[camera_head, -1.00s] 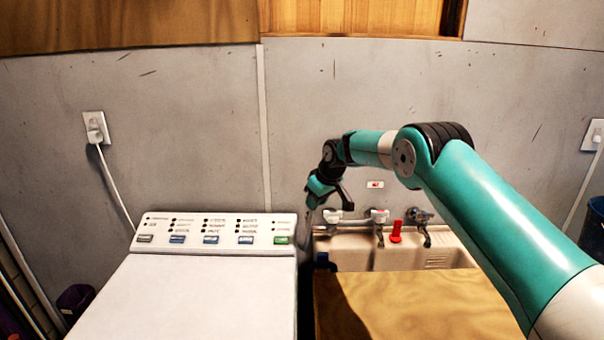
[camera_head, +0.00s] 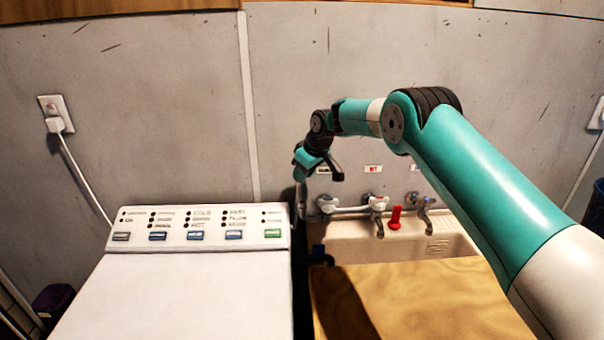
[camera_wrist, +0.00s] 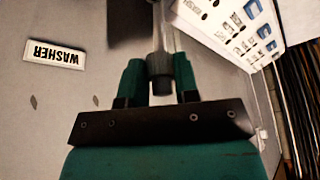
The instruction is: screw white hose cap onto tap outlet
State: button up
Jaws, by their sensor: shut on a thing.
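My gripper (camera_head: 300,171) is at the wall above the left end of the tap row. In the wrist view my gripper (camera_wrist: 158,72) has its two teal fingers closed on the hose cap (camera_wrist: 160,84), which looks grey and shadowed. A pale hose (camera_wrist: 165,38) runs from the cap and hangs down beside the washer in the head view (camera_head: 301,194). The left tap (camera_head: 327,203), with a white handle, is just below and right of my gripper. The cap is apart from it as far as I can see. The outlet itself cannot be made out.
Two more taps, one white-handled (camera_head: 377,203) and one grey (camera_head: 420,204), and a red part (camera_head: 395,218) are to the right over the sink (camera_head: 352,249). A wooden board (camera_head: 420,300) covers its front. The washer (camera_head: 175,300) stands left. A WASHER label (camera_wrist: 54,53) is on the wall.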

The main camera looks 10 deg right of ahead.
aim_at(303, 202)
jog(key=shift+n, duration=0.4)
jog(key=shift+s+d+f+b, duration=0.1)
jog(key=shift+d+f+b, duration=0.05)
jog(key=shift+f+b, duration=1.65)
jog(key=shift+s+d+f+b, duration=0.1)
jog(key=shift+f+b, duration=1.05)
jog(key=shift+f, duration=1.25)
jog(key=shift+f, duration=0.25)
jog(key=m+b, duration=0.1)
jog(key=m, duration=0.1)
jog(key=shift+a+f+m+t+b, duration=0.1)
jog(key=shift+a+m+t+b, duration=0.05)
jog(key=shift+m+t+b, duration=0.2)
jog(key=m+h, duration=0.1)
jog(key=m, duration=0.1)
jog(key=shift+m, duration=0.35)
jog(key=shift+d+r+m+h, duration=0.2)
jog(key=shift+m+h, duration=0.1)
jog(key=shift+h, duration=0.1)
